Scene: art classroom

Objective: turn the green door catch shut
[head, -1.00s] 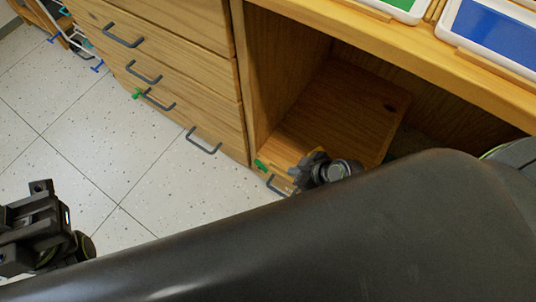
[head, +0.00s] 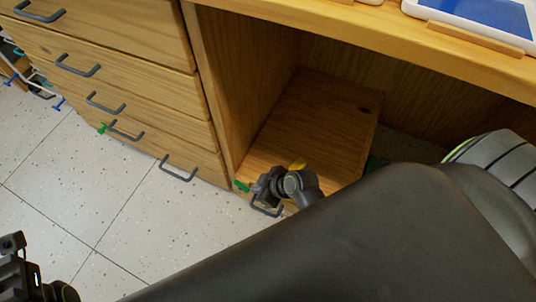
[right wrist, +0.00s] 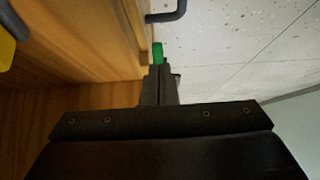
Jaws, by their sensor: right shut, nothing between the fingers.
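A small green catch (head: 241,186) sits at the low front edge of the open wooden cabinet, left of my right gripper. It also shows in the right wrist view (right wrist: 157,50), just beyond the fingertips. My right gripper (head: 263,186) is shut and empty, close beside the catch; I cannot tell whether they touch. In the right wrist view, the closed fingers (right wrist: 160,72) point at the catch and hide its near end. My left gripper (head: 14,250) is at the lower left edge, partly cut off, over the floor; its opening is unclear.
A dark handle (head: 267,207) is just below my right gripper. A yellow piece (head: 298,166) is right behind it. A drawer unit (head: 150,65) with dark handles stands at left, with another green piece (head: 102,128). The speckled floor (head: 150,220) is clear.

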